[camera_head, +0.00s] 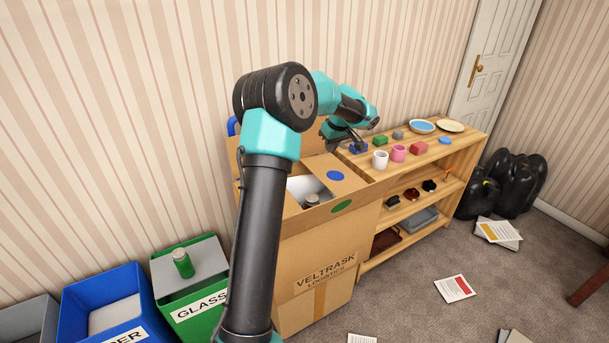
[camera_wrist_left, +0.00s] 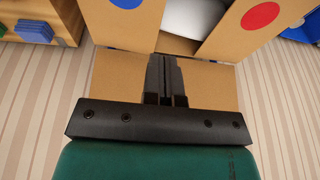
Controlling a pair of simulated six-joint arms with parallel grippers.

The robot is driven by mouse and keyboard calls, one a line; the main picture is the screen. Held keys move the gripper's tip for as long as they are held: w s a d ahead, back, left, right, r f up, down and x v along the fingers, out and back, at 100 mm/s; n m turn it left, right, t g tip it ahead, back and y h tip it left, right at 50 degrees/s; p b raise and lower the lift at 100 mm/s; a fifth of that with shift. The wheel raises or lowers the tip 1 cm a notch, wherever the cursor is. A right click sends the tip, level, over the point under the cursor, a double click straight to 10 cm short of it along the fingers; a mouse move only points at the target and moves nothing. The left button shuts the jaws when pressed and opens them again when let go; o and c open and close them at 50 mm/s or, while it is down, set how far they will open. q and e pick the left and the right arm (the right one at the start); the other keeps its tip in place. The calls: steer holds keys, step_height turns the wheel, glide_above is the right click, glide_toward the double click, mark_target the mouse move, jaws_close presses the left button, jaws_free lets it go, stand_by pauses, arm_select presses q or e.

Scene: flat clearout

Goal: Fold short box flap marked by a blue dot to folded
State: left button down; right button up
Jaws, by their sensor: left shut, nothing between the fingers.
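The cardboard box (camera_head: 318,250) stands in the middle of the head view. Its short flap with the blue dot (camera_head: 347,182) lies roughly level over the right part of the opening. The flap also shows at the top of the left wrist view (camera_wrist_left: 146,22). My left gripper (camera_head: 354,138) is shut and empty at the box's back right, close to the shelf. In the left wrist view its fingers (camera_wrist_left: 166,62) are in front of a plain cardboard flap (camera_wrist_left: 212,78); I cannot tell whether they touch it. My right gripper is not in view.
A red-dot flap (camera_wrist_left: 236,33) is opposite, with white contents in the gap. A green-dot flap (camera_head: 318,213) is at the box front. A wooden shelf (camera_head: 455,150) with mugs and blocks stands close right. Bins (camera_head: 205,295) stand left; papers (camera_head: 455,289) lie on the floor.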

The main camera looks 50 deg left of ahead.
mark_target(322, 179)
arm_select(q)
steer(key=shift+d, duration=0.1)
steer(key=shift+w, duration=0.1)
steer(key=x, duration=1.2)
steer(key=shift+s+d+f, duration=0.3)
steer(key=shift+f, duration=0.7)
